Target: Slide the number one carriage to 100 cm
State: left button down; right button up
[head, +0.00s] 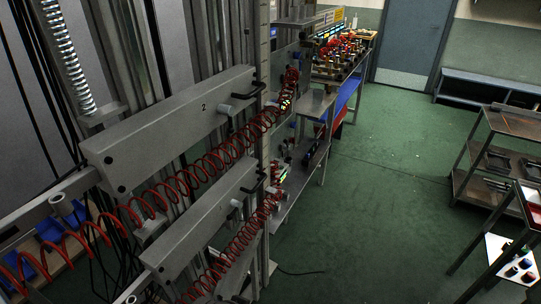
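A grey carriage beam marked "2" (150,130) slopes across the left half of the head view, with a black handle (248,88) at its right end. A second grey carriage beam (195,232) sits below it, with its own black handle (256,182). I see no number on this lower beam, so I cannot tell for certain that it is number one. A pale upright strip (265,100) stands by the right ends of the beams; any scale marks are too small to read. Neither of my grippers is in view.
Red coiled cables (165,195) hang along both beams. A bench with red-handled parts (345,48) stands behind. Metal shelving (500,150) and a small table with a white sheet (510,258) stand at right. The green floor (385,200) between is mostly clear.

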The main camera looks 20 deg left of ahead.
aim_at(165, 259)
jog(key=j+u, duration=0.1)
jog(key=u, duration=0.35)
jog(key=j+u, duration=0.1)
jog(key=u, duration=0.3)
jog(key=j+u, duration=0.1)
jog(key=u, duration=0.35)
jog(key=i+l, duration=0.05)
